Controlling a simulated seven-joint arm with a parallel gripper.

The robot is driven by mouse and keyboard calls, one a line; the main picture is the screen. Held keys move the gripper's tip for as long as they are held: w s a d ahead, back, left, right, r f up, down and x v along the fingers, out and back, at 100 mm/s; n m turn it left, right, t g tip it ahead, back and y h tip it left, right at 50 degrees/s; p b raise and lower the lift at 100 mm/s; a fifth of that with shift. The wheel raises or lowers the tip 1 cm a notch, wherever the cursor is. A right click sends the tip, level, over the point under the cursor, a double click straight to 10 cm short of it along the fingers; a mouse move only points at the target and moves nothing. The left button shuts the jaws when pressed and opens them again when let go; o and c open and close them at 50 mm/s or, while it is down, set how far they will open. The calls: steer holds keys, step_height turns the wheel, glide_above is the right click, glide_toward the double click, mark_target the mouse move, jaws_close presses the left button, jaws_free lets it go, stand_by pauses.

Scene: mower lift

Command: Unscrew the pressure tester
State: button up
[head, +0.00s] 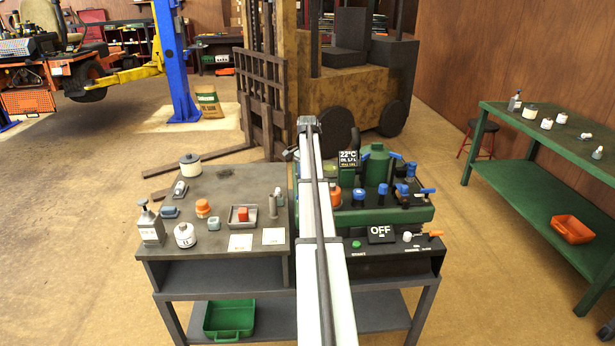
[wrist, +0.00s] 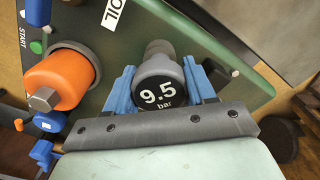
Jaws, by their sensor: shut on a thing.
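The pressure tester (wrist: 158,92) is a round black gauge reading "9.5 bar" in the wrist view. A grey stub joins it to the green unit (wrist: 215,30) behind it. My gripper (wrist: 161,84) has blue fingers, one on each side of the gauge, and is shut on it. The tester looks still seated at the green unit; its thread is hidden. In the head view my arm hides the tester and my fingers, and the green unit (head: 395,216) stands on the right of the bench.
An orange cylinder with a square grey end (wrist: 60,80) sits left of the tester, with blue valve handles below it. A display (head: 348,158) and a green dome (head: 376,168) stand close to my arm. The left bench (head: 220,180) holds small parts and a tray.

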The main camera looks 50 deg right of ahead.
steer(key=o, duration=1.1)
steer(key=m, duration=0.5)
steer(key=shift+m, duration=0.4)
steer(key=m, duration=1.8)
